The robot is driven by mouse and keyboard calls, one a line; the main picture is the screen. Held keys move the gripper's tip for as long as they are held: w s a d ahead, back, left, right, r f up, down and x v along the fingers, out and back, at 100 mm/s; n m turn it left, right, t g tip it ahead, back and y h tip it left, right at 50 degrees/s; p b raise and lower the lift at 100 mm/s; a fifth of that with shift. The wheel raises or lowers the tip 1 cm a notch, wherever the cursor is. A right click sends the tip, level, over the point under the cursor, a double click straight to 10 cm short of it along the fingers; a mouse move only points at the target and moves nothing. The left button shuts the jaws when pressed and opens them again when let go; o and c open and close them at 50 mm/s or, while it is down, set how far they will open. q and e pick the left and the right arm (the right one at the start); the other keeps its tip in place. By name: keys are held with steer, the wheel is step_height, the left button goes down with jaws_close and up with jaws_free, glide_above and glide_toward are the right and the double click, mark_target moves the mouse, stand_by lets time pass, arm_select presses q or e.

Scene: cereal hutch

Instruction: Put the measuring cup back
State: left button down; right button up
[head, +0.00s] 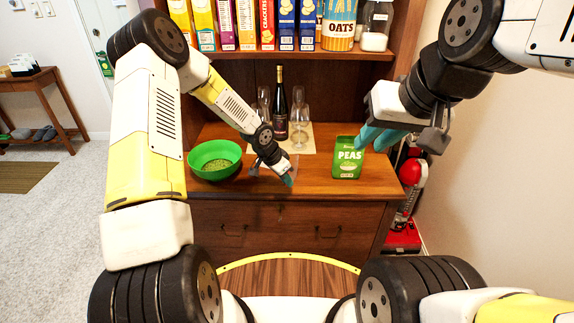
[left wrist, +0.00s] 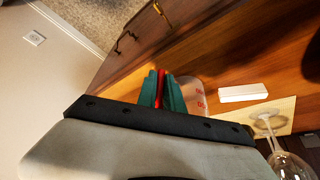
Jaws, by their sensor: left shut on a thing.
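My left gripper (head: 288,181) reaches down over the counter (head: 315,185), between the green bowl and the peas carton. It is shut on the measuring cup. In the left wrist view a red strip (left wrist: 160,88), which looks like the cup's handle, sits between the green fingertips. The clear cup (left wrist: 197,95) with red markings shows just to the right of the fingers, largely hidden by the gripper. In the head view the cup is hard to make out. My right gripper (head: 370,138) is empty, its teal fingers apart, in front of and above the peas carton's right side.
A green bowl (head: 215,160) with food in it stands on the left of the counter, and a green peas carton (head: 347,158) on the right. A dark bottle (head: 280,105) and stemmed glasses stand on a mat behind. Boxes and a glass jar (head: 376,25) fill the shelf above.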

arm_select(q)
steer(key=c, duration=1.5)
jaws_free()
steer(key=shift+f, duration=0.1)
steer(key=s+a+r+n+y, duration=0.15)
steer(key=s+a+r, duration=0.3)
steer(key=r, duration=0.55)
steer(key=s+a+r+n+t+y, duration=0.1)
steer(key=s+a+r+n, duration=0.15)
steer(key=s+r, duration=0.5)
steer(key=s+a+r+n+y, duration=0.1)
steer(key=s+a+r, duration=0.35)
steer(key=r, duration=0.65)
steer(key=s+r+n, duration=0.1)
steer(key=s+r, duration=0.1)
steer(key=s, duration=0.2)
steer(key=s+r+n+t+h, duration=0.1)
steer(key=s+r+n, duration=0.1)
steer(key=s, duration=0.3)
steer(key=s+a+r+n+t+h, duration=0.1)
steer(key=s+r, duration=0.2)
steer(key=s, duration=0.1)
steer(key=shift+s+r+n, duration=0.15)
steer(key=shift+s+n, duration=0.15)
